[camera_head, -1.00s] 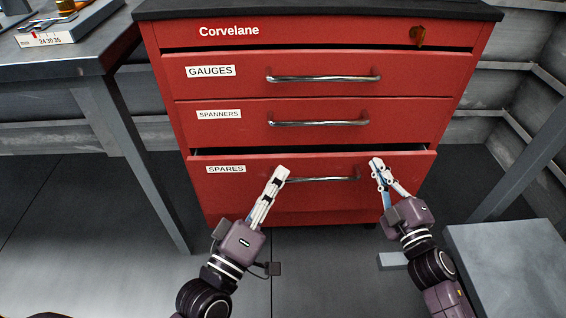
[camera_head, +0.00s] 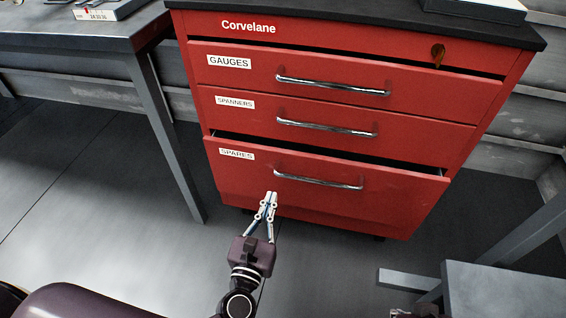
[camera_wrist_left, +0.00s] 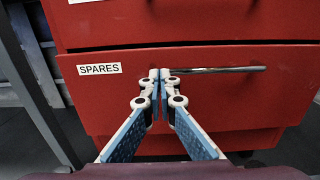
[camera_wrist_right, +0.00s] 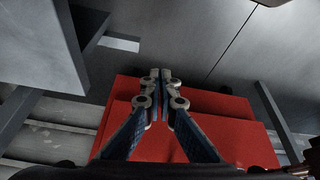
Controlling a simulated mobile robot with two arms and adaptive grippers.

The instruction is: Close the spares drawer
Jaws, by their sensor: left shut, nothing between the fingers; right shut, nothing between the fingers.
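The spares drawer (camera_head: 330,204) is the lowest red drawer of the cabinet, labelled SPARES (camera_head: 236,154). It stands out a little, with a dark gap along its top edge that looks wider at the right. Its chrome handle (camera_head: 318,182) crosses the front. My left gripper (camera_head: 270,196) is shut and empty, in front of the drawer below the handle's left end. In the left wrist view, its fingertips (camera_wrist_left: 160,74) overlap the drawer front by the handle's left end; contact cannot be told. My right gripper (camera_wrist_right: 160,74) is shut and empty, with red cabinet surfaces beyond it.
The GAUGES drawer (camera_head: 340,75) and SPANNERS drawer (camera_head: 335,115) above look shut. A metal bench (camera_head: 90,38) stands left of the cabinet. A grey block-like surface (camera_head: 505,290) is at the lower right. The floor (camera_head: 330,270) before the cabinet is mostly clear.

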